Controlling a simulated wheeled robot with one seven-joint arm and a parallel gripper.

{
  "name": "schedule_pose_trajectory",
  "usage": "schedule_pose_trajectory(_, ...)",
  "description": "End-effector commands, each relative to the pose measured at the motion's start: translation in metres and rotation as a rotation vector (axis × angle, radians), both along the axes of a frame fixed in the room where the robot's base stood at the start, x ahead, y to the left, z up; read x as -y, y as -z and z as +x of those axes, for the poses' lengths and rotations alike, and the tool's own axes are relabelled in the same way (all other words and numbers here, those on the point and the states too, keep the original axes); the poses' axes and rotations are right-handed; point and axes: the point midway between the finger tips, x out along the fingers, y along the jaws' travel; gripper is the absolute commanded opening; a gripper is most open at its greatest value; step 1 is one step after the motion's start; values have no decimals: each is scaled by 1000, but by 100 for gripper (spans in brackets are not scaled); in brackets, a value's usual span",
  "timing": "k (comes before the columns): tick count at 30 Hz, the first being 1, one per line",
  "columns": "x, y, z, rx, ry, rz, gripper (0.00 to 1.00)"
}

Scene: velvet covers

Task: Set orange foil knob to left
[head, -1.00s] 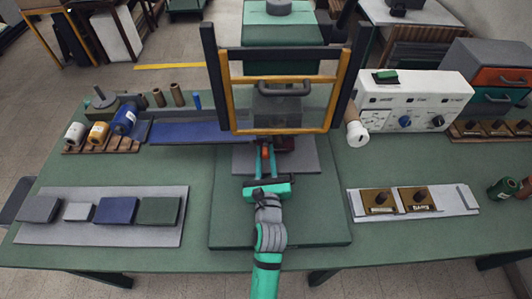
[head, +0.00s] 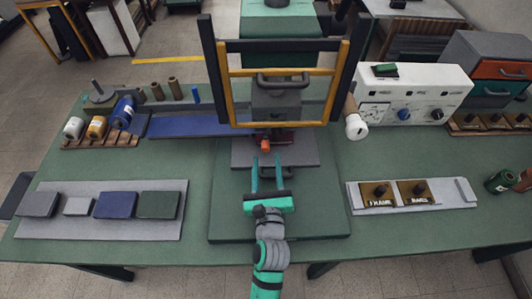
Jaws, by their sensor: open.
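A small orange knob (head: 265,146) sticks out toward me at the foot of the press (head: 277,105), under its yellow frame. A dark red part lies to its right. This is likely the orange foil knob, but its pointer or setting is too small to read. My gripper (head: 266,165) is open and empty, with its teal fingers pointing away from me. The fingertips stand just on the near side of the knob, one to each side of its line, and look clear of it.
A yellow and black frame (head: 334,90) rises over the knob. A grey plate (head: 232,153) lies below it. To the right stand a white control box (head: 440,90) and a tray (head: 446,192) with brass stamps. Covers lie on a board (head: 165,225) at left.

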Motion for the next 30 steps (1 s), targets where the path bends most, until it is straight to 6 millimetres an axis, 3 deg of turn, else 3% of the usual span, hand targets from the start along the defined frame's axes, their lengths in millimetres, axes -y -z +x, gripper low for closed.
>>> schedule_pose_trajectory(9,3,1,-41,-2,0,1,40)
schedule_pose_trajectory(23,4,0,-50,0,0,0,40)
schedule_pose_trajectory(28,7,2,-44,-9,-7,-34,2)
schedule_pose_trajectory(30,12,3,-35,-19,-24,-88,0)
